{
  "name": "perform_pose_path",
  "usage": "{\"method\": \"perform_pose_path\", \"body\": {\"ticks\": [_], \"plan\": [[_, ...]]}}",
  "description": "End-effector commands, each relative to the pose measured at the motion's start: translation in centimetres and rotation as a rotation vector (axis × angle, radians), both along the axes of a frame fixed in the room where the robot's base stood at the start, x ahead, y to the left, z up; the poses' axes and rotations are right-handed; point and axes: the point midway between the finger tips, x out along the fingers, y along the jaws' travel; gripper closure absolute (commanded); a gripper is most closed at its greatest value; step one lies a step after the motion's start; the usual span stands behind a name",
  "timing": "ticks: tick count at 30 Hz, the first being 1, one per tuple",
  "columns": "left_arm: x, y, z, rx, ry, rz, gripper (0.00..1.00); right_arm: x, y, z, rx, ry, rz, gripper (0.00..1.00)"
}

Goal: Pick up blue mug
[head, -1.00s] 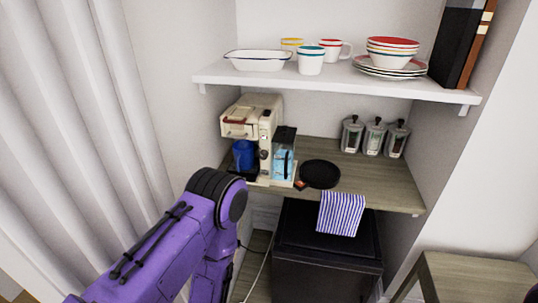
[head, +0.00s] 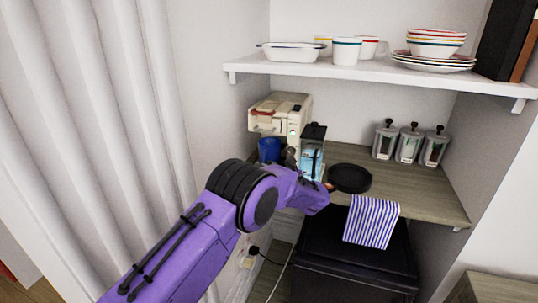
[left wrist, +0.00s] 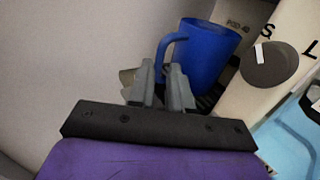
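The fingers look shut on the handle. In the head view my purple left arm hides part of the counter in front of the mug. My right gripper is not in view.
A clear container with blue contents (head: 312,150) and a black pan (head: 349,178) are right of the mug. Several canisters (head: 410,144) stand farther right. A white shelf (head: 345,70) with dishes hangs above. The left wall is close to the mug.

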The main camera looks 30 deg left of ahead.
Motion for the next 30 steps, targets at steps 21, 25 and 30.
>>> {"method": "perform_pose_path", "body": {"ticks": [21, 25, 30], "plan": [[1.1, 3.3, 0.4, 0.002, 0.000, -0.001, 1.00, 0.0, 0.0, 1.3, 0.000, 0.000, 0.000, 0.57], [1.1, 3.3, 0.4, 0.002, 0.000, 0.000, 1.00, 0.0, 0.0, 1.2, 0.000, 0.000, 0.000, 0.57], [1.1, 3.4, 1.5, 0.002, -0.003, 0.000, 1.00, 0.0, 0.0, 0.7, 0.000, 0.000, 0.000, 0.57]]}}
